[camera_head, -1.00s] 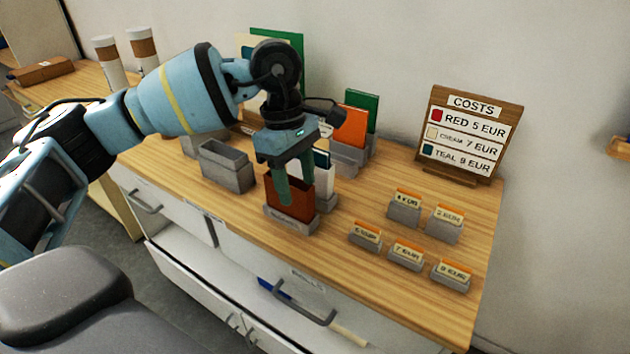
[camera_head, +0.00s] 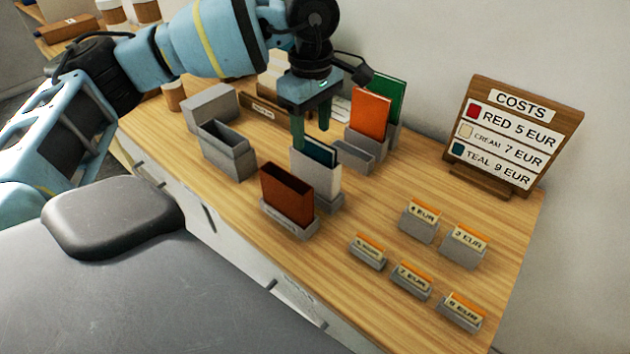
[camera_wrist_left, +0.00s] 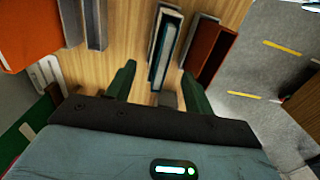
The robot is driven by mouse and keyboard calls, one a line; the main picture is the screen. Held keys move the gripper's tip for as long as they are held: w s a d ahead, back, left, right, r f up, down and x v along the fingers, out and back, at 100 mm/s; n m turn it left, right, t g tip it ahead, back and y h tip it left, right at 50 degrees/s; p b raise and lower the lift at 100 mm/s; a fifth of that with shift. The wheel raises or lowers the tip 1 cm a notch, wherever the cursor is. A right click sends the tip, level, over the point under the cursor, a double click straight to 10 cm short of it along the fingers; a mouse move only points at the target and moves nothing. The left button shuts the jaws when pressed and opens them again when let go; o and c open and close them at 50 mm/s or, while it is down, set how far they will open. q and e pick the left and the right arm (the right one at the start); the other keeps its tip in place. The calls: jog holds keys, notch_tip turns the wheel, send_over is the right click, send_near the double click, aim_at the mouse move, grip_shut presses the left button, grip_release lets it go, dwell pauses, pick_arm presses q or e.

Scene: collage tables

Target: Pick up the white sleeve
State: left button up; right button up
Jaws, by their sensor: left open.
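The white sleeve (camera_head: 318,176) stands upright in a grey holder on the wooden table, with a teal panel (camera_head: 320,151) in its open top. It also shows in the left wrist view (camera_wrist_left: 154,48), just beyond my fingertips. My left gripper (camera_head: 311,135) points down with its green fingers apart, at the top of the white sleeve. In the left wrist view the gap between the fingers (camera_wrist_left: 158,80) is empty, with the sleeve roughly in line with it. Whether a finger touches the sleeve I cannot tell. My right gripper is not in view.
A dark red sleeve (camera_head: 287,195) stands in a holder in front of the white one. Empty grey holders (camera_head: 228,151) are at the left. Orange (camera_head: 370,115) and green panels stand behind. Price cards (camera_head: 414,280) and a costs sign (camera_head: 507,135) are at the right.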

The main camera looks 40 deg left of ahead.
aim_at(312, 140)
pick_arm(q)
jog(key=shift+f, duration=0.6)
notch_tip(312, 140, down, 4)
jog(key=shift+s+f+p, duration=0.1)
jog(key=shift+f+p, duration=0.05)
jog(key=shift+p, duration=0.15)
jog(key=shift+c, duration=0.8)
grip_shut()
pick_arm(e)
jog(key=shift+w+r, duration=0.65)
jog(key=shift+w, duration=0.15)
